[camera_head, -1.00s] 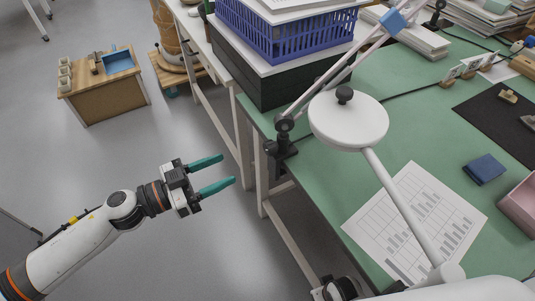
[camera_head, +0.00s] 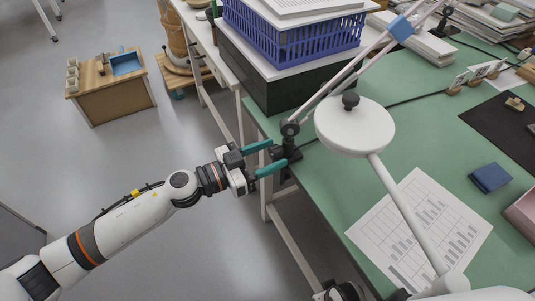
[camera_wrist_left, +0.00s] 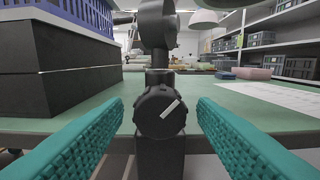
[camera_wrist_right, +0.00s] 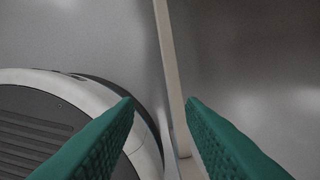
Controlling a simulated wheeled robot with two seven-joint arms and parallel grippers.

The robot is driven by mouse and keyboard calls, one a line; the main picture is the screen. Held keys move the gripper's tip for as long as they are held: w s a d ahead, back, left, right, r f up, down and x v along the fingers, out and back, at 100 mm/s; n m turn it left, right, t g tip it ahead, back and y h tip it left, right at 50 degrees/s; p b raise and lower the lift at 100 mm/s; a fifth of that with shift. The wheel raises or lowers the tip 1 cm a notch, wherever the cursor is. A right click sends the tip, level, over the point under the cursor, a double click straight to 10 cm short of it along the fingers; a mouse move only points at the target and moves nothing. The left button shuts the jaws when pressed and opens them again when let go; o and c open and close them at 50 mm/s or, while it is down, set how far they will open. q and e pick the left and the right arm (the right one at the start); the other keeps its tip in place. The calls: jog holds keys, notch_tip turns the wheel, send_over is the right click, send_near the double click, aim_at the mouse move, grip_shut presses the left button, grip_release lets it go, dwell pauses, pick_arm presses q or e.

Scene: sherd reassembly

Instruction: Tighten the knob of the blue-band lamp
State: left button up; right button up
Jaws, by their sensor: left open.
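The blue-band lamp's arm rises from a black clamp at the table edge, with a blue band (camera_head: 400,28) on it. In the left wrist view, the clamp's black round knob (camera_wrist_left: 160,112) faces me, with a white line on it slanting up to the right. My left gripper (camera_head: 278,153) is open, its teal fingers pointing at the clamp. In its wrist view the fingers stand to the left and right of the knob, with gaps on both sides. My right gripper (camera_wrist_right: 160,101) is open and empty, away from the knob.
A white round lamp shade (camera_head: 352,128) hangs over the green table (camera_head: 420,95). A blue basket (camera_head: 290,40) on black boxes (camera_head: 262,85) stands beside the clamp. A printed sheet (camera_head: 415,225) and blue box (camera_head: 490,177) lie right.

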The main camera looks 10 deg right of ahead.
pick_arm(q)
jog(key=c, duration=1)
pick_arm(e)
jog(key=shift+s, duration=0.15)
pick_arm(q)
jog(key=shift+o, duration=0.2)
jog(key=m+p, duration=0.3)
jog(key=shift+r+m, duration=0.1)
jog(key=shift+m, duration=0.5)
pick_arm(e)
jog(key=s+d+f, duration=0.1)
jog(key=s+f, duration=0.6)
jog(key=shift+g, duration=0.4)
jog(key=shift+d, duration=0.1)
pick_arm(q)
jog(key=o, duration=1)
jog(key=shift+c, duration=0.2)
jog(key=shift+a, duration=0.15)
